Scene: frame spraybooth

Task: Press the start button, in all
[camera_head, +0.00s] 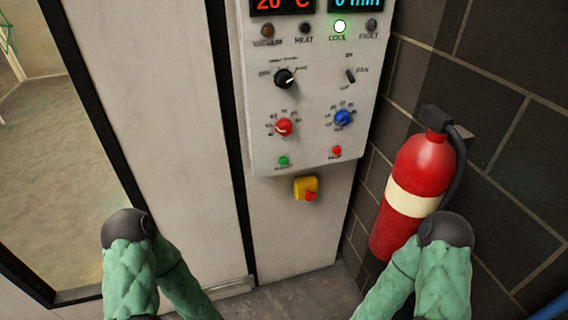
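A white control panel (317,146) is fixed to the booth wall at the upper middle. A small green button (284,161) sits at its lower left; its label is too small to read. A small red button (337,151) sits at its lower right. Above them are a red knob (283,127), a blue knob (343,117), a black selector (284,79) and a fan toggle (350,76). The COOL lamp (340,26) is lit; the displays read 20 °C and 0 min. Both my arms show low in the view in green covers, but neither gripper is in view.
A yellow box with a red emergency button (306,189) hangs below the panel. A red fire extinguisher (412,190) is mounted on the dark block wall to the right. A windowed booth door (165,130) is at left. The space before the panel is clear.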

